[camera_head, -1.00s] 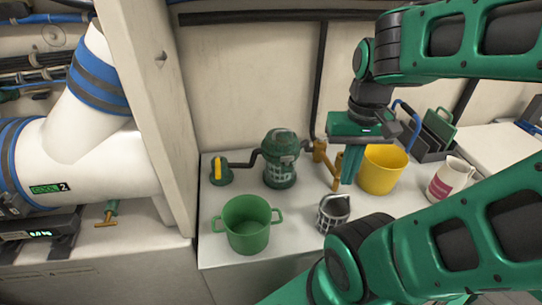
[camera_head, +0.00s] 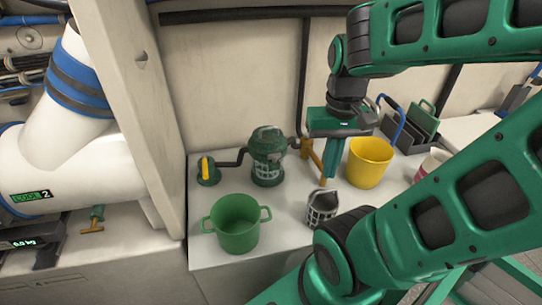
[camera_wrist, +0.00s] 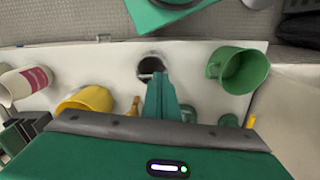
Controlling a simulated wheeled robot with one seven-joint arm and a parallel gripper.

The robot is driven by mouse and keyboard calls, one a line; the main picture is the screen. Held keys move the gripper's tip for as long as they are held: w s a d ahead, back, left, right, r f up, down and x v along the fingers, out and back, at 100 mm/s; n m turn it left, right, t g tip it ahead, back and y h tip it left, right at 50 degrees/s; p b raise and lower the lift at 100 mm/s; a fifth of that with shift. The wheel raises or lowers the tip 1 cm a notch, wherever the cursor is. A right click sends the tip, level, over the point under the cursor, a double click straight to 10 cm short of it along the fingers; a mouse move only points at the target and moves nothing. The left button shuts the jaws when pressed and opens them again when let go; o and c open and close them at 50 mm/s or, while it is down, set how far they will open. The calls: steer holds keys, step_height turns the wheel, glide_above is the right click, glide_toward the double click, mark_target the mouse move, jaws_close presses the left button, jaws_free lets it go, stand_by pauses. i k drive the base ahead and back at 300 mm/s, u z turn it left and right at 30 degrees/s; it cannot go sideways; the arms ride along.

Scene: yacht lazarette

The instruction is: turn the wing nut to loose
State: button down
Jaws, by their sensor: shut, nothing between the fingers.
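A green strainer housing (camera_head: 267,158) with a clear ribbed lower part stands at the back of the white counter, with dark pipes to both sides. I cannot clearly make out a wing nut on its lid.
A yellow bucket (camera_head: 369,163) is close at my gripper's right. A white jug (camera_head: 431,163) is partly hidden by my arm. A large white hose (camera_head: 75,165) lies left beyond a post.

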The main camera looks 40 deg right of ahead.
mark_target(274, 157)
steer(key=u, duration=0.05)
steer(key=k, duration=0.5)
steer(key=u, duration=1.2)
steer(key=k, duration=0.85)
steer(key=z, duration=1.25)
steer(key=i, duration=1)
